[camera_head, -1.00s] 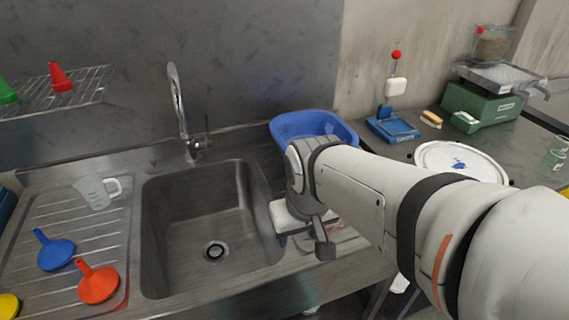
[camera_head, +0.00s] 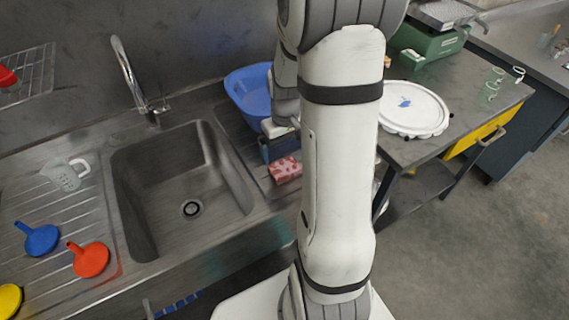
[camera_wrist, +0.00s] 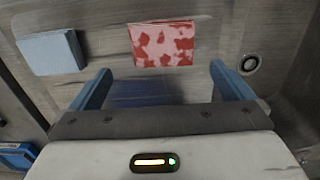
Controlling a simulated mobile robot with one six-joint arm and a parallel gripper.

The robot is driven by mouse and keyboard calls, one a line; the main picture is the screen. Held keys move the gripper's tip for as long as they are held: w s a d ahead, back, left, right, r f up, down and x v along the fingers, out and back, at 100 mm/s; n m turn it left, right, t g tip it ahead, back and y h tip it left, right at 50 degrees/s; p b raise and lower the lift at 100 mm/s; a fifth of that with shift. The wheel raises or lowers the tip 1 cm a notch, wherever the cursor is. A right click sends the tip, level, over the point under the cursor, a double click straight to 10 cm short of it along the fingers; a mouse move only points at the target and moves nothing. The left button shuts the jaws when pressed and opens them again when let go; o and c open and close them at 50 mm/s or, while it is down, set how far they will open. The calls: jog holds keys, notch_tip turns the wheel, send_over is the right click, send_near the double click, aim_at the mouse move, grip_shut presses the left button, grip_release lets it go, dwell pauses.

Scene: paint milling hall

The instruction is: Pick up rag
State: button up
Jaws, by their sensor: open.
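A folded cloth with red and white blotches, which looks like the rag (camera_head: 285,169), lies on the steel drainboard right of the sink. In the wrist view the rag (camera_wrist: 162,46) lies flat just beyond my fingertips, roughly centred between them. My gripper (camera_wrist: 160,73) is open, with its two blue fingers spread and nothing held between them. In the head view my gripper (camera_head: 279,149) is beside the rag, on its far side, partly hidden by my arm. A plain light blue folded piece (camera_wrist: 50,52) lies left of the rag in the wrist view.
The sink basin (camera_head: 183,190) opens left of the rag. A blue tub (camera_head: 250,94) stands behind my gripper, close to it. A white round lid (camera_head: 412,107) lies on the right-hand table. A jug (camera_head: 65,175) and funnels (camera_head: 90,260) are on the left drainboard.

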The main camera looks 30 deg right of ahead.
aim_at(285, 167)
jog(key=f, duration=0.2)
jog(key=f+p, duration=0.1)
jog(key=f, duration=0.3)
jog(key=shift+s+a, duration=0.25)
jog(key=shift+s, duration=0.15)
jog(key=shift+r, duration=0.1)
jog(key=c, duration=0.9)
jog(key=shift+r, duration=0.1)
notch_tip(285, 167, up, 10)
jog(key=shift+b, duration=0.45)
jog(key=o, duration=0.4)
jog(key=c, duration=0.3)
